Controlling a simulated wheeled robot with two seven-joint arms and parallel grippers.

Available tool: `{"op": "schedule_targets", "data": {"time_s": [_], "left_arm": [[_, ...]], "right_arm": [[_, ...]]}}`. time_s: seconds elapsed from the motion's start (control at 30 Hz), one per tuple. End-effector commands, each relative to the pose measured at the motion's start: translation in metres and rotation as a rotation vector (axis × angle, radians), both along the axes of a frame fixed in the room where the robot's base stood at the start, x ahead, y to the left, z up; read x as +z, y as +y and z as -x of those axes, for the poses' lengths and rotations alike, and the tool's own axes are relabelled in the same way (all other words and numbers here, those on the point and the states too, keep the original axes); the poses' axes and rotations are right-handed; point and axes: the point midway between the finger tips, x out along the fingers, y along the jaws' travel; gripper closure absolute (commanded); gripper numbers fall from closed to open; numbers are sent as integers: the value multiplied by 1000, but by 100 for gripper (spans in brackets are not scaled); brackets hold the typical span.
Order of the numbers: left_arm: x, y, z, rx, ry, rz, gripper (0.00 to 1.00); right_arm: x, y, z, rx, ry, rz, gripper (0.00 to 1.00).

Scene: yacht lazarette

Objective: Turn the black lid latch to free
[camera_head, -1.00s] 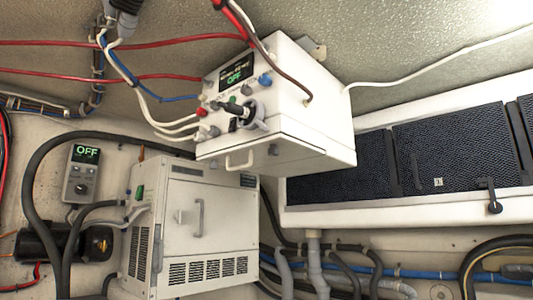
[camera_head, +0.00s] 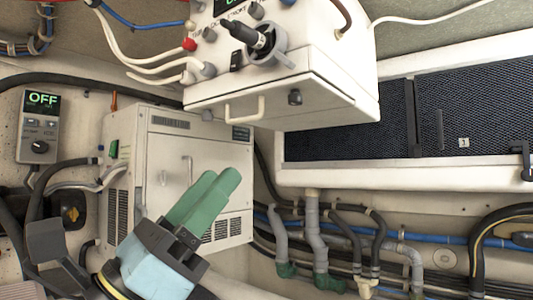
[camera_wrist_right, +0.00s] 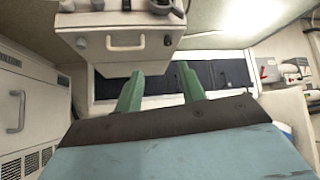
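A small black latch (camera_head: 295,97) sits on the front lid of the upper white box (camera_head: 335,92), right of the lid's pale handle (camera_head: 245,108). The latch also shows in the right wrist view (camera_wrist_right: 168,40). Another black latch (camera_head: 526,160) is on the frame of the dark mesh panel at the right edge. My right gripper (camera_head: 220,178) has green fingers and is below and left of the lid latch, apart from it. In the right wrist view, its fingers (camera_wrist_right: 160,72) stand apart with nothing between them. My left gripper is not in view.
A lower white cabinet (camera_head: 180,165) stands behind my right gripper. A controller reading OFF (camera_head: 40,125) hangs at left. Hoses (camera_head: 320,240) run along the lower wall. Open space lies before the lid.

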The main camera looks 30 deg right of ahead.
Motion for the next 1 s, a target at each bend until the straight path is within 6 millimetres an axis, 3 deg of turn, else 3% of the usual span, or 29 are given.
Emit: {"op": "schedule_targets", "data": {"time_s": [0.17, 0.7, 1.0], "left_arm": [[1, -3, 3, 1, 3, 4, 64], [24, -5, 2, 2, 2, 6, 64], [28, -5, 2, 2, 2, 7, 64]], "right_arm": [[11, -11, 11, 44, -44, -63, 61], [84, -82, 1, 38, -42, -58, 61], [99, -99, -2, 39, -39, -58, 61]]}}
